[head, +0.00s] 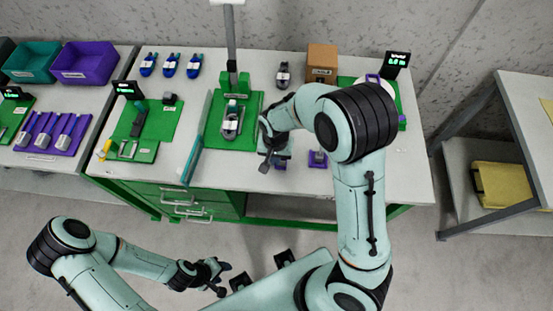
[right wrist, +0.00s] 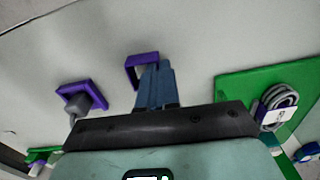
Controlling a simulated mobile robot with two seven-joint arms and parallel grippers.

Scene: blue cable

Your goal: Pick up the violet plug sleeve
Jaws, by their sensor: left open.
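Two violet pieces stand near the table's front edge. One square violet piece (right wrist: 130,62) shows a hollow opening in the right wrist view, just beyond my right fingertips; it is partly hidden by the arm in the head view (head: 281,164). The other violet piece (right wrist: 94,89) has a grey plug (right wrist: 78,104) at it and also shows in the head view (head: 318,155). I cannot tell which is the plug sleeve. My right gripper (head: 266,160) (right wrist: 157,72) points down with its fingers close together; a grip is unclear. My left gripper (head: 222,279) is open and empty, in front of the table.
A green mat (head: 214,137) with a fixture and a coiled grey cable (right wrist: 283,97) lies beside my right gripper. Another green mat (head: 178,120) is further left. A brown box (head: 321,62) and several blue items (head: 171,64) stand at the back.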

